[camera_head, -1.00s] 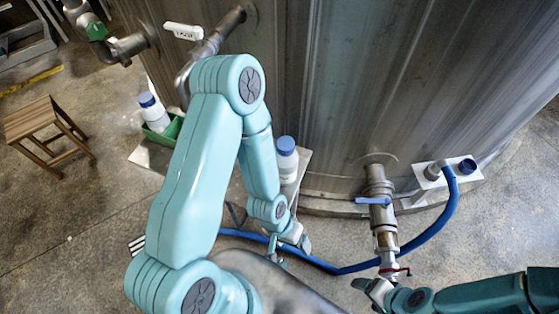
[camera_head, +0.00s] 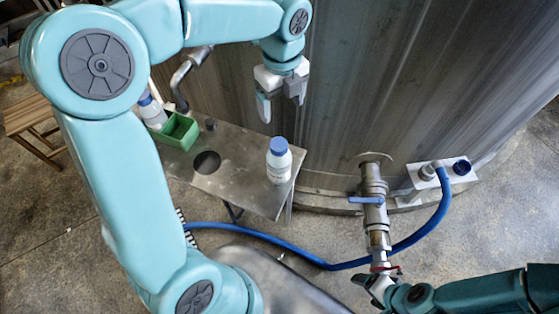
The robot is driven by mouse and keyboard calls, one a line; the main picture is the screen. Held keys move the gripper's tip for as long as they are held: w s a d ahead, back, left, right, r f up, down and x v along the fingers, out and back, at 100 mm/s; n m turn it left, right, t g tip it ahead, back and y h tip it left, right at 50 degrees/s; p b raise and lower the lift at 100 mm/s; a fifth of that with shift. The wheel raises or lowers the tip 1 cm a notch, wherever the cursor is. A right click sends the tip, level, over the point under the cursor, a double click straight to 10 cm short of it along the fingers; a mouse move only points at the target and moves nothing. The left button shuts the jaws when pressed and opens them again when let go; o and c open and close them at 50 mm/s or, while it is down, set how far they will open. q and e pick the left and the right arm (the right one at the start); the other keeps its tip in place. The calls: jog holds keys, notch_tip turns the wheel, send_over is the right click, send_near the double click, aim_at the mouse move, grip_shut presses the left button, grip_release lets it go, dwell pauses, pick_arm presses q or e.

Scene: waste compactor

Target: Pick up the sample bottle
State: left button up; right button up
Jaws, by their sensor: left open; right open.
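A white sample bottle (camera_head: 279,166) with a blue cap stands upright near the right end of the metal stand. A second white bottle (camera_head: 151,113) with a blue cap is by the green holder at the stand's left end, partly hidden by my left arm. My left gripper (camera_head: 281,103) points down, open and empty, above and apart from the right-hand bottle in the picture, in front of the tank. My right gripper (camera_head: 369,281) is open at the lower right, close to the red-handled end of the valve pipe. I cannot tell whether it touches it.
The metal stand (camera_head: 232,183) has a round hole and a green holder (camera_head: 178,131). A large steel tank (camera_head: 400,80) rises behind. A valve pipe (camera_head: 375,215) and blue hose (camera_head: 290,246) lie right of the stand. A wooden stool (camera_head: 27,115) is at far left.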

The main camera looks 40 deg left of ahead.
pick_arm(q)
send_over(279, 145)
jog(key=f, duration=1)
jog(key=shift+w, duration=0.4)
jog(key=shift+s+d+f, duration=0.15)
jog(key=f, duration=0.5)
jog(key=shift+s+a, duration=0.1)
jog(key=shift+a, duration=0.1)
jog(key=shift+s+d+r, duration=0.1)
jog(key=shift+s, duration=0.1)
jog(key=shift+w, duration=0.15)
jog(key=c, duration=0.8)
grip_shut()
